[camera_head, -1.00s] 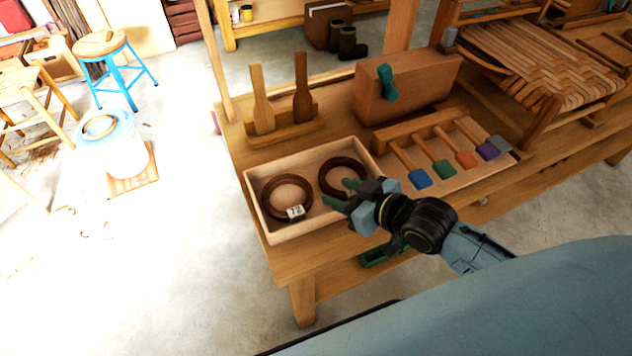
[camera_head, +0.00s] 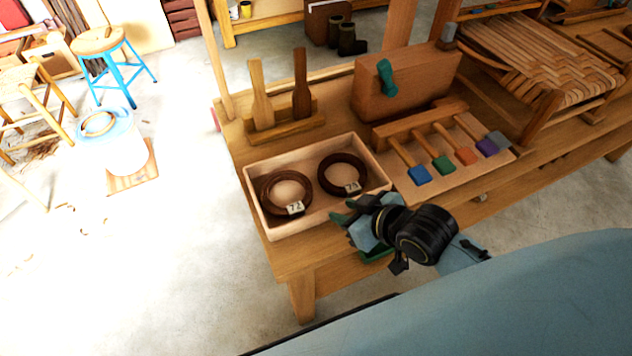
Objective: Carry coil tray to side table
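The coil tray (camera_head: 257,212) is a shallow pale wooden box on the workbench, holding two dark brown coils. The left coil (camera_head: 268,204) has a tag reading 72, and the right coil (camera_head: 325,184) has a tag that looks like 75. My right gripper (camera_head: 342,211) is at the tray's front wall, towards its right end, with its green fingertips slightly apart. It seems empty; whether it touches the wall is hard to tell. It hides part of that wall. My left gripper is not in view. I cannot identify a side table for certain.
On the workbench (camera_head: 292,262), a rack of colour-ended tools (camera_head: 440,170) stands right of the tray, and a paddle holder (camera_head: 283,129) and wooden block (camera_head: 400,88) stand behind.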

